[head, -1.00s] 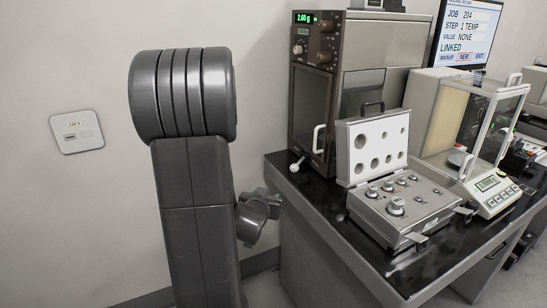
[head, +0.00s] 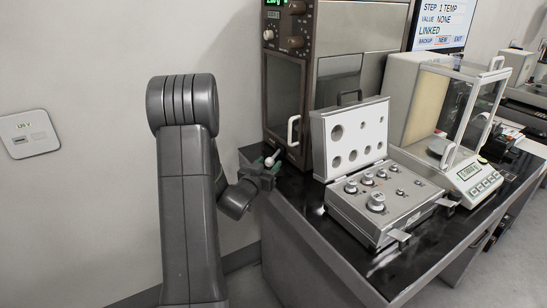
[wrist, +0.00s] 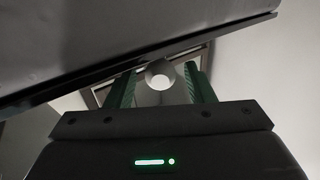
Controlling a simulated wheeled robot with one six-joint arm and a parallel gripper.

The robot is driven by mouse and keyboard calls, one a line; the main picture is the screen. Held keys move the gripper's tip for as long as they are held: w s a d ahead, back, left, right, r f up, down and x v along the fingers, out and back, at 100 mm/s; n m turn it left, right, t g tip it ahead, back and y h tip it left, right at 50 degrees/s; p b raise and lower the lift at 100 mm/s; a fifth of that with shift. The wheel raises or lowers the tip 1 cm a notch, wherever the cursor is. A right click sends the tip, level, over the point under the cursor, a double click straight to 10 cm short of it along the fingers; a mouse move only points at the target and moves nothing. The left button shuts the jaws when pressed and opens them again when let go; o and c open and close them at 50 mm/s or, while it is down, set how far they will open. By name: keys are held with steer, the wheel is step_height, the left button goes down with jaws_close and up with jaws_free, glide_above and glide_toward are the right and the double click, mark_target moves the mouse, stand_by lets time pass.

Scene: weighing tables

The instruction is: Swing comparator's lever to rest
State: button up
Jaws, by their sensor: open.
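The comparator (head: 284,95) is the tall brown cabinet with a green display at the table's left end. Its lever (head: 273,157) sticks out at the lower left of the front, with a pale round knob. My gripper (head: 262,172) is at the lever, beside the table's left corner. In the wrist view the lever's round knob (wrist: 160,74) shows between the two green fingers of my open gripper (wrist: 160,86), with gaps on both sides. The lever's shaft and pivot are mostly hidden there.
An open weight case (head: 385,212) with several metal weights stands on the black table (head: 300,215), right of the lever. A glass balance (head: 465,175) stands farther right. A large dark surface (wrist: 110,40) crosses the upper left of the wrist view.

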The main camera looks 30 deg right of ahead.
mark_target(274, 157)
steer(key=x, duration=0.5)
steer(key=shift+d, duration=0.1)
steer(key=shift+w, duration=0.1)
jaws_close()
